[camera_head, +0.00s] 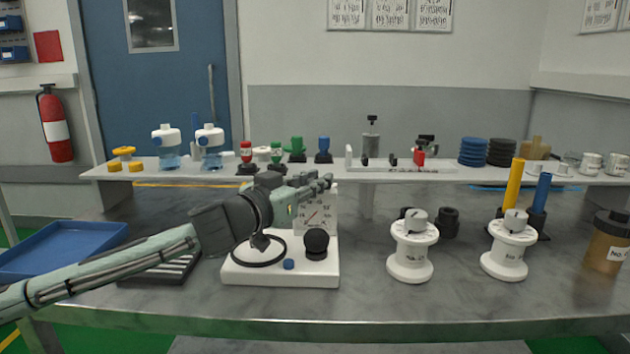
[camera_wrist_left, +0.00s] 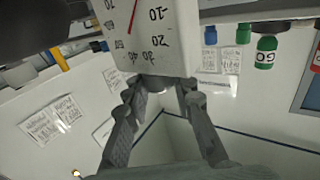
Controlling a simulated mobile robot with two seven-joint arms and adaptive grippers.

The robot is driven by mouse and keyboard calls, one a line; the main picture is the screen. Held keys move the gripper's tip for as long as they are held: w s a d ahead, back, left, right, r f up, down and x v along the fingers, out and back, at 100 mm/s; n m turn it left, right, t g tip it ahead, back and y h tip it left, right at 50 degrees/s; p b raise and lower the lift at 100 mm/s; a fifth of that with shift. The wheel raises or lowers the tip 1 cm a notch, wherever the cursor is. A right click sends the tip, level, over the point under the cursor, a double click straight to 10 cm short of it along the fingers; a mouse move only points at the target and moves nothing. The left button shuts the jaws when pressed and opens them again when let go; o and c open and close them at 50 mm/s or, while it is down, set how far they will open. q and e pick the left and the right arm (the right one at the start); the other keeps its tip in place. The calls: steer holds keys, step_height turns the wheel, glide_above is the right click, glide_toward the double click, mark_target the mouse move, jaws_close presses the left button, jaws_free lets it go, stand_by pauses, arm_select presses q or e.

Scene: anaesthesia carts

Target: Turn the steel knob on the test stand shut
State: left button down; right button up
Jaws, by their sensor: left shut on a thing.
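The test stand (camera_head: 280,275) is a white base on the bench with an upright white gauge block (camera_head: 315,212) at its back. The dial and its red needle show upside down in the left wrist view (camera_wrist_left: 155,35). My left gripper (camera_head: 322,183) reaches in from the left to the top of the gauge block. In the left wrist view its fingers (camera_wrist_left: 162,86) close around the steel knob (camera_wrist_left: 158,84) at that end of the block. The knob is mostly hidden by the fingers, and the head view does not show it clearly. My right gripper is in neither view.
White spools (camera_head: 411,258) stand to the right. A raised shelf (camera_head: 420,174) with bottles and fittings runs behind. A blue tray (camera_head: 60,247) lies at left.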

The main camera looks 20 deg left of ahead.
arm_select(q)
steer(key=shift+a+r+m+g+h, duration=0.15)
steer(key=shift+m+g+h, duration=0.9)
steer(key=shift+h, duration=0.6)
steer(key=shift+r+m+g+h, duration=0.1)
steer(key=shift+m+g+h, duration=0.65)
steer(key=shift+m+h, duration=0.75)
steer(key=m+g+h, duration=0.1)
steer(key=g, duration=0.1)
steer(key=m+g+h, duration=0.3)
steer(key=shift+w+f+g+h, duration=0.1)
steer(key=shift+f+g+h, duration=0.15)
steer(key=shift+g+h, duration=0.15)
steer(key=m+g+h, duration=0.1)
steer(key=m+g, duration=0.1)
steer(key=g, duration=0.1)
steer(key=m+g, duration=0.2)
steer(key=g, duration=0.1)
steer(key=shift+h, duration=0.35)
steer(key=shift+m+g, duration=0.3)
steer(key=shift+m, duration=0.05)
steer(key=c, duration=1.3)
jaws_free()
steer(key=shift+o, duration=0.2)
